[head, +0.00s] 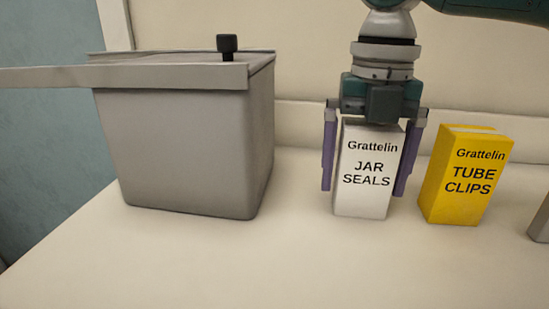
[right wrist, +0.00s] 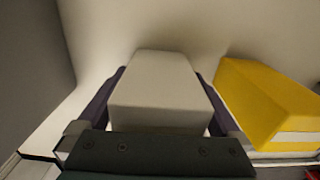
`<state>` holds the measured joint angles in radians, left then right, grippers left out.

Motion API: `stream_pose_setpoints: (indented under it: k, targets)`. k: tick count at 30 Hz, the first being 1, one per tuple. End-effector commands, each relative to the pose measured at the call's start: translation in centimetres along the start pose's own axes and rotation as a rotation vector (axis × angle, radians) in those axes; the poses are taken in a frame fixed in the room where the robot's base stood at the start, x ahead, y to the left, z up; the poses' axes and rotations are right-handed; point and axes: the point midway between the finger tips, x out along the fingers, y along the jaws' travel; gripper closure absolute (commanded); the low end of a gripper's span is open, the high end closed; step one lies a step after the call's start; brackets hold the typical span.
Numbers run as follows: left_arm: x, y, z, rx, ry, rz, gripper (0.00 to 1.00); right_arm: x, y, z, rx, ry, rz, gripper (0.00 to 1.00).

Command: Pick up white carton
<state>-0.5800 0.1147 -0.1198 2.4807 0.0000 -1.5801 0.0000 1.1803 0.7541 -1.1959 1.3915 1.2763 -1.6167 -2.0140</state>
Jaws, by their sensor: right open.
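The white carton (head: 366,188), labelled "Grattelin JAR SEALS", stands upright on the pale counter. My right gripper (head: 367,187) comes down over it from above, with one purple finger on its left side and one on its right. The fingers are open, and thin gaps seem to show beside the carton. In the right wrist view the white carton (right wrist: 160,88) lies between the two fingers (right wrist: 160,95). My left gripper is not in view.
A yellow carton (head: 463,182), labelled "TUBE CLIPS", stands close to the right of the right finger. A large grey bin (head: 190,150) with a black knob on top (head: 227,45) stands at the left. A grey object (head: 541,222) is cut off at the right edge. The front counter (head: 290,265) is clear.

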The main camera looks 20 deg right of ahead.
Motion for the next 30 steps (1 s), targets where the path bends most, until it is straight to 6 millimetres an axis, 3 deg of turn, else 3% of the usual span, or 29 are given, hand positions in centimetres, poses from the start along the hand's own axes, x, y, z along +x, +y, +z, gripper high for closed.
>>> stream_pose_setpoints:
  k: [3,11,30]
  targets:
    - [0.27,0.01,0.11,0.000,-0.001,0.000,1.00,1.25,0.02,0.00,-0.001,0.000,0.000,0.00]
    - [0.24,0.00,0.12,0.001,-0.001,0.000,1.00,1.39,0.03,0.01,-0.001,-0.001,0.000,0.01]
    - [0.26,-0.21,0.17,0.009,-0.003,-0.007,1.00,1.35,0.04,0.02,-0.001,-0.001,0.000,0.73]
